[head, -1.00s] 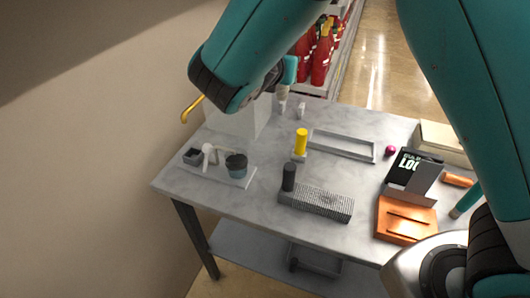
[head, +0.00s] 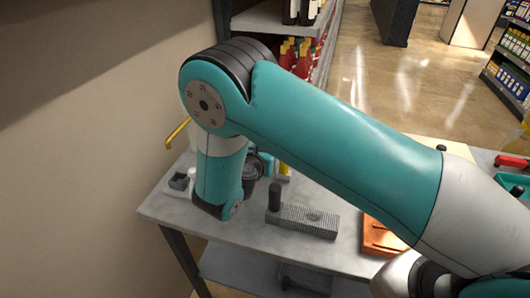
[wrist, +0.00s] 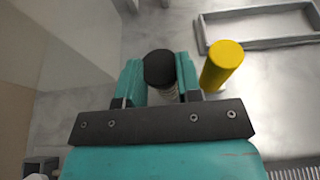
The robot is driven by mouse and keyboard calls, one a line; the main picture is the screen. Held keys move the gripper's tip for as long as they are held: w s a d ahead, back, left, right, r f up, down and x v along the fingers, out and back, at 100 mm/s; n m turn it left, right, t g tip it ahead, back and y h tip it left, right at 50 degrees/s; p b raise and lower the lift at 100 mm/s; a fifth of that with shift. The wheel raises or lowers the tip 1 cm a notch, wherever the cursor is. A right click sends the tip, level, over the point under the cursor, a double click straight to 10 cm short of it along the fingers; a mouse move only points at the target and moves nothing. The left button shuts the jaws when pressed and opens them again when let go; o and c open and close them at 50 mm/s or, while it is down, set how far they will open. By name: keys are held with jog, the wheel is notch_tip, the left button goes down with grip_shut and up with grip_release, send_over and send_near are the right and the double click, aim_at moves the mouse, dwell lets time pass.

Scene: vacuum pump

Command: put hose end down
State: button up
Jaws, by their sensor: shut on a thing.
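The hose end (wrist: 159,68) has a black round top, with a pale ribbed part below it, in the wrist view. My gripper (wrist: 158,78) is shut on it, one teal finger on each side. A yellow cylinder (wrist: 222,66) stands just right of the fingers, apart from the hose end. The lower tip of the hose end is hidden. In the head view my own arm covers most of the gripper and the hose end, over the left part of the table (head: 255,235).
A grey ribbed block (head: 312,222) with a black cylinder (head: 274,197) lies at the table's front. An orange holder (head: 380,238) is to its right. A shallow grey tray (wrist: 262,40) lies beyond the yellow cylinder. A yellow bent pipe (head: 178,132) juts near the left wall.

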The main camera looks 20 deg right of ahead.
jog(key=shift+f, duration=0.35)
jog(key=shift+f, duration=0.15)
jog(key=o, duration=0.9)
jog(key=shift+o, duration=0.2)
jog(key=shift+r, duration=0.3)
jog(key=b+v, duration=0.2)
jog(key=v, duration=1)
